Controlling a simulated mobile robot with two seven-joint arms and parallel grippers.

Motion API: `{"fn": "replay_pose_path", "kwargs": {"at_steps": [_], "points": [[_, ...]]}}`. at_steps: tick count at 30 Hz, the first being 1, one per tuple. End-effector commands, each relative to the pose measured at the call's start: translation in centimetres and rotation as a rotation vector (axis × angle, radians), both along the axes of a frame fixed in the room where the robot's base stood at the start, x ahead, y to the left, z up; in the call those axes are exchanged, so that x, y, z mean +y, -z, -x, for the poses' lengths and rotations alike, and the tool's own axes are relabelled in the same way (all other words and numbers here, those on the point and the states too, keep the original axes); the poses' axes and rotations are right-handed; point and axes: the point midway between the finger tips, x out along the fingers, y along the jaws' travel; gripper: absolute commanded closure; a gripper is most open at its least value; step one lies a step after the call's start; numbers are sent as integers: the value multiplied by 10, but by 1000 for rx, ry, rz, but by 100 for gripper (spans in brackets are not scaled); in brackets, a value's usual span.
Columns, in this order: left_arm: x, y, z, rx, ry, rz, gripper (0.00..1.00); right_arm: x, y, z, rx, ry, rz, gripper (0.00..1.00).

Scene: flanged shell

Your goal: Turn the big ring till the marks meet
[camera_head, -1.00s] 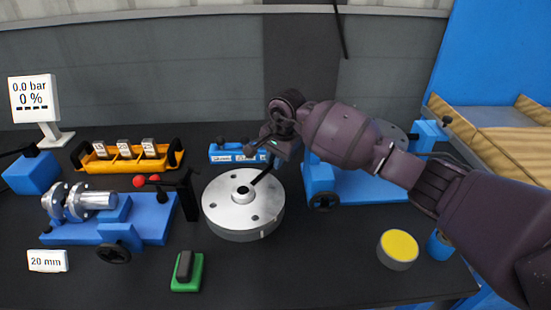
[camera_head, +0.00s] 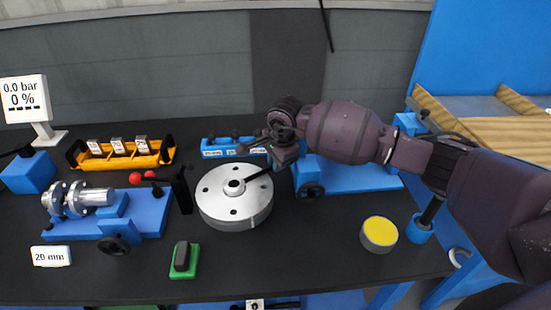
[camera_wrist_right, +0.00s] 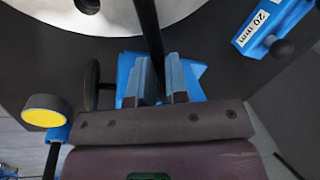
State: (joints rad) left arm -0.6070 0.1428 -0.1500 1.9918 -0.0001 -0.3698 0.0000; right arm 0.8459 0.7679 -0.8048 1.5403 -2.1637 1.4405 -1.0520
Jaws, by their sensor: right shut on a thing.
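The big ring is a silver flanged disc (camera_head: 222,204) with several holes and a central hub, lying flat on the dark table. It also shows at the top of the right wrist view (camera_wrist_right: 50,15). A black rod (camera_head: 258,175) reaches from its hub up and right to my right gripper (camera_head: 284,150). In the right wrist view the rod (camera_wrist_right: 150,30) runs between the two fingers (camera_wrist_right: 163,80), which are shut on it. Alignment marks are too small to make out. My left gripper is not in view.
A blue fixture (camera_head: 350,180) with a black handwheel stands right of the disc. A yellow-topped puck (camera_head: 380,232) is at front right. A green block (camera_head: 185,262) lies in front. Left are a blue base with metal flanges (camera_head: 140,220) and an orange tray (camera_head: 122,158).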

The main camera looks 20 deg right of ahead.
Motion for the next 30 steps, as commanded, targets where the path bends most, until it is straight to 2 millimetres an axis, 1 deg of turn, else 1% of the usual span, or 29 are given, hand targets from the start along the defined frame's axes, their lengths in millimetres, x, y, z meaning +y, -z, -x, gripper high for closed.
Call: {"fn": "replay_pose_path", "kwargs": {"at_steps": [5,6,10,17,20,23,26,30], "points": [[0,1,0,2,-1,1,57,0,0,0,-1,-1,-1,100],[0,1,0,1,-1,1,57,0,0,0,-1,-1,-2,79],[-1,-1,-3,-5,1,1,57,0,0,0,0,-1,-1,60],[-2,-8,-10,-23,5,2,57,0,0,0,0,-2,-1,60],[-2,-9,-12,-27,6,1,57,0,-3,0,-1,-2,-1,60],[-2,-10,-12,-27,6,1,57,-1,-12,1,-2,-3,0,60],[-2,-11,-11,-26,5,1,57,-2,-27,4,-3,-2,1,60],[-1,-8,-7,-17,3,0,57,-3,-54,9,-4,-4,1,60]]}}
